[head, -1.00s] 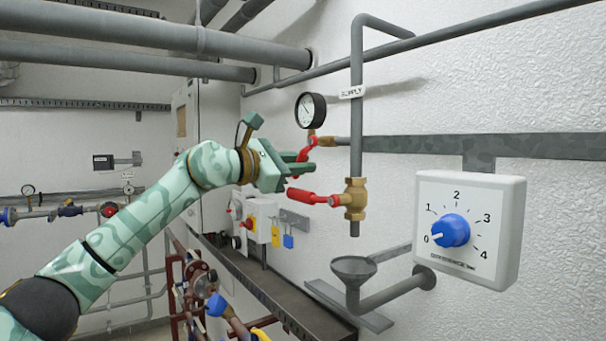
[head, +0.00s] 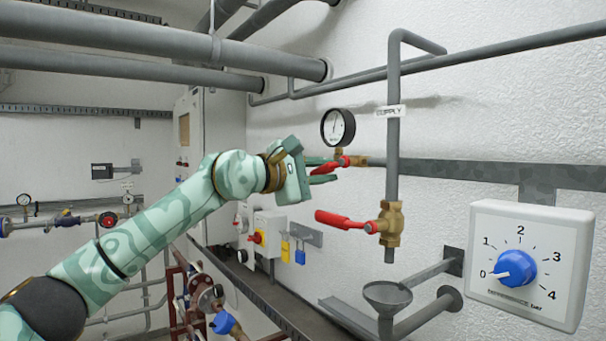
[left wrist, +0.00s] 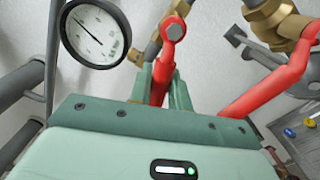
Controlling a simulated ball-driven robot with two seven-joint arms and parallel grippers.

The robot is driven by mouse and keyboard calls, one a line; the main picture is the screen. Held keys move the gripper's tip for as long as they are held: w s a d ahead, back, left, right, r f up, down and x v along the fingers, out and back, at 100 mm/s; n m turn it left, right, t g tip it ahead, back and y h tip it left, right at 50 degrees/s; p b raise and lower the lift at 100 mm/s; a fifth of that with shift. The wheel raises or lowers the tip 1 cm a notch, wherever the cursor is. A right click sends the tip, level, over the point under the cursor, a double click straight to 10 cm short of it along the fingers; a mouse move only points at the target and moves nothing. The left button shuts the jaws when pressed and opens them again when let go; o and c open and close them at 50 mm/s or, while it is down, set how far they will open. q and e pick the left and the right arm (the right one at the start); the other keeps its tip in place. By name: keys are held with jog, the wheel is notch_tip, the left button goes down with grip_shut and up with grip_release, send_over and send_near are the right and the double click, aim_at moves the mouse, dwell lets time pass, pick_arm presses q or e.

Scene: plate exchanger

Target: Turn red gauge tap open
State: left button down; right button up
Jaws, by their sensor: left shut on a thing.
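The red gauge tap (head: 344,161) sits on a brass fitting just below the round white-faced gauge (head: 338,127). My left gripper (head: 324,172) is shut on the tap's red lever, coming from the left. In the left wrist view the red lever (left wrist: 163,72) runs between the two green fingers (left wrist: 161,92). The gauge (left wrist: 95,33) also shows there, at the upper left. The fingers hide part of the lever. My right gripper is not in view.
A second red lever (head: 345,221) on a brass valve (head: 391,223) hangs below and to the right, on the supply pipe. A funnel (head: 388,297) stands under that pipe. A white dial box (head: 531,262) is at the right. Pipes run overhead.

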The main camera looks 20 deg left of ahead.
pick_arm(q)
jog(key=shift+w+a+r, duration=0.1)
jog(key=shift+a+r, duration=0.15)
jog(key=shift+r, duration=0.05)
jog(key=shift+d+r+m+p, duration=0.15)
jog(key=shift+m+p, duration=0.15)
jog(key=shift+m, duration=0.2)
jog(key=shift+r+m+p, duration=0.3)
jog(key=shift+m+p, duration=0.05)
jog(key=shift+m, duration=0.25)
jog(key=shift+r+m+p, duration=0.3)
jog(key=shift+m+p, duration=0.15)
jog(key=shift+m, duration=0.35)
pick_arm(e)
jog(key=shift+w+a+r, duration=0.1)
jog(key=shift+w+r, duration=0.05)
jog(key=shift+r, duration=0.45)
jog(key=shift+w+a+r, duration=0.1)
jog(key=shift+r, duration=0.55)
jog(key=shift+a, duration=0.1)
pick_arm(q)
jog(key=c, duration=1.3)
grip_release()
jog(key=shift+w+f, duration=0.1)
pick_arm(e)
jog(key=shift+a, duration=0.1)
